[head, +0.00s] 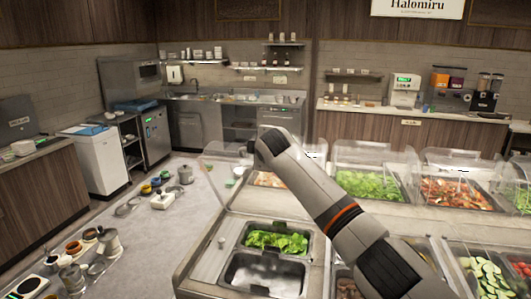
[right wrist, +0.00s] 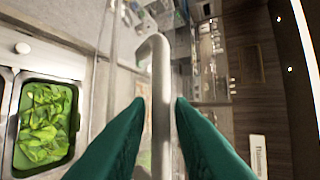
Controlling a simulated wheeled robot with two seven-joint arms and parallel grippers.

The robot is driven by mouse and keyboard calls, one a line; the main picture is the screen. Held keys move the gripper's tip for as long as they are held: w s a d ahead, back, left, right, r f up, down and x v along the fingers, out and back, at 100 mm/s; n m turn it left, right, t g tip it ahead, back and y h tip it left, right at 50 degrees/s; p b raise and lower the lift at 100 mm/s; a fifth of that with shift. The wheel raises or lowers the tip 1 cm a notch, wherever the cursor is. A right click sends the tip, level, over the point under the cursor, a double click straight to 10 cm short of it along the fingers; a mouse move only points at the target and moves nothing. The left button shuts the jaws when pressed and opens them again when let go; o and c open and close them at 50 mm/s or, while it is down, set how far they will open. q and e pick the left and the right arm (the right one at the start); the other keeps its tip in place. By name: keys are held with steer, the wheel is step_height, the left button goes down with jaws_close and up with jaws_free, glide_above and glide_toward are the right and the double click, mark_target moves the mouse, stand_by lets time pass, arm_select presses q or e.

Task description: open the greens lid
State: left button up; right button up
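The greens (head: 277,240) lie in the back well of the near counter, uncovered, and also show in the right wrist view (right wrist: 42,126). The clear greens lid (head: 228,167) appears tilted up at the back of this counter section, partly hidden by my right arm. My left gripper is in neither view.
An empty metal well (head: 264,274) is in front of the greens. Clear-covered wells of lettuce (head: 369,187) and other food stand to the right. Pots and pans (head: 88,245) lie on the floor at left.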

steer(key=b+v, duration=0.4)
steer(key=v, duration=0.6)
steer(key=shift+s+d+b, duration=0.15)
steer(key=shift+s+b, duration=0.1)
steer(key=shift+b, duration=0.15)
steer(key=shift+f, duration=0.1)
